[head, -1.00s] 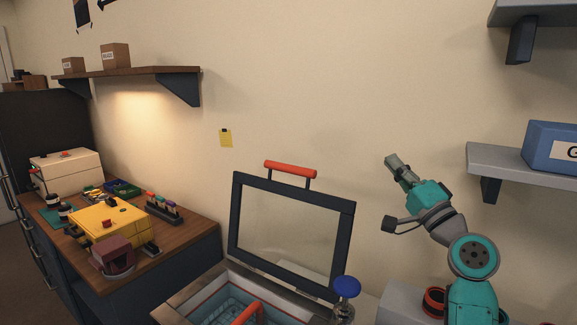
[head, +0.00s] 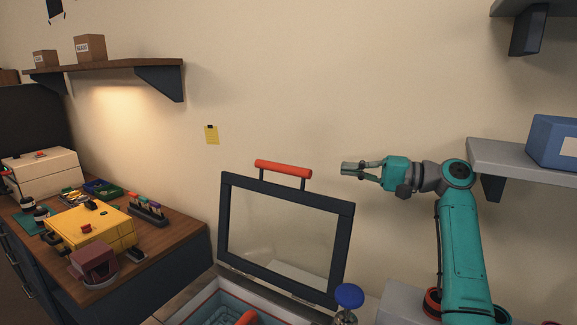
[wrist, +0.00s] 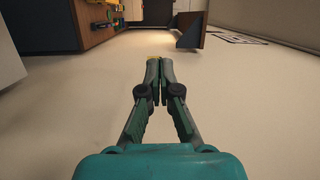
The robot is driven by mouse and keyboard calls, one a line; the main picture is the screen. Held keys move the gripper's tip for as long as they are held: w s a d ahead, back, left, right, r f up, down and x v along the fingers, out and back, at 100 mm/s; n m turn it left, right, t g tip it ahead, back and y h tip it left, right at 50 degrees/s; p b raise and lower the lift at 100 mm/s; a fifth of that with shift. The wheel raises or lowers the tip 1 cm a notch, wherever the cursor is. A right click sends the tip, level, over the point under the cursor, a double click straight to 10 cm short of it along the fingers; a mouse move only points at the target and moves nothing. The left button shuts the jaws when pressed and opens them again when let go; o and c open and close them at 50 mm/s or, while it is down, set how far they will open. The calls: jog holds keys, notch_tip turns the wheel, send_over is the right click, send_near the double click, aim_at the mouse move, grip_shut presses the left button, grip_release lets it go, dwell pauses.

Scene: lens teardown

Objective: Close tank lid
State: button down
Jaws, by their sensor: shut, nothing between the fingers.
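The tank lid (head: 226,232) is a dark frame with a clear pane and stands raised, tilted back near the wall. A red-orange handle (head: 284,169) is on its top edge. The lid is not visible there.
A wooden counter (head: 178,232) at left holds a yellow box (head: 95,230) and other items. A blue knob (head: 348,296) stands at the tank's right corner. Shelves hang upper left (head: 110,66) and right (head: 510,163).

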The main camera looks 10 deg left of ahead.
jog(key=s+a, duration=0.2)
jog(key=a, duration=0.9)
jog(key=shift+s+a+r+g, duration=0.3)
jog(key=shift+s+a+r, duration=0.05)
jog(key=shift+r, duration=0.1)
